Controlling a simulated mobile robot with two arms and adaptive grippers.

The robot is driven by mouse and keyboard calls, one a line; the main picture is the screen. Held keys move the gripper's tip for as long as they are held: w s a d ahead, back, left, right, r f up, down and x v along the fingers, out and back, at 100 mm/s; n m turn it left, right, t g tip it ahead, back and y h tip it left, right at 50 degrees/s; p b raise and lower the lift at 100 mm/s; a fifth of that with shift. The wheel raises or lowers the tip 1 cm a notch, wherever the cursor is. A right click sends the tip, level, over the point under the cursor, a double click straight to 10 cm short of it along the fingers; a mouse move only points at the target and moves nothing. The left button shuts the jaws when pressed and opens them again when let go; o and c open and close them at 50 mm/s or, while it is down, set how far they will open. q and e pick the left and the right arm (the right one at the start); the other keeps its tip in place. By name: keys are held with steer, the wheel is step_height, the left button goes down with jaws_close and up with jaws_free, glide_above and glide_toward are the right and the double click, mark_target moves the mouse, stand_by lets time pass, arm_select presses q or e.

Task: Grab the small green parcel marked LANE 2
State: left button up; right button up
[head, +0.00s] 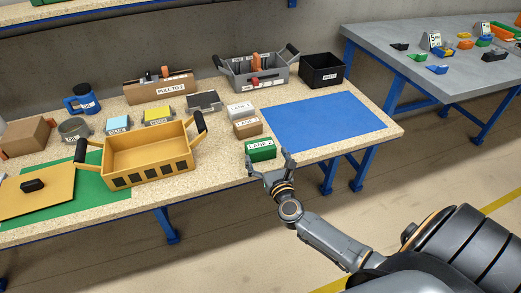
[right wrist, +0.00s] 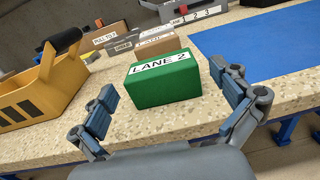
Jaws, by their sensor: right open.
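The small green parcel (head: 261,152) marked LANE 2 sits on the speckled workbench near its front edge. In the right wrist view the green parcel (right wrist: 163,84) is upright, its white label on top, centred ahead of my fingers. My right gripper (head: 268,165) is open at the bench's front edge, its fingers at the parcel's near side. In the right wrist view my right gripper (right wrist: 170,95) has its fingers spread to the left and right of the parcel, with gaps between. My left gripper is not in view.
A brown parcel (head: 248,129) and a white parcel (head: 240,111) stand behind the green one. A yellow tote (head: 148,170) with black handles stands to the left. A blue mat (head: 330,124) lies clear to the right. A grey tote (head: 254,72) and black bin (head: 322,71) stand at the back.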

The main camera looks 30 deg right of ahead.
mark_target(260, 145)
steer(key=x, duration=0.5)
steer(key=shift+w+a+f, duration=0.1)
steer(key=shift+w+f, duration=0.05)
steer(key=shift+f, duration=0.1)
steer(key=c, duration=1)
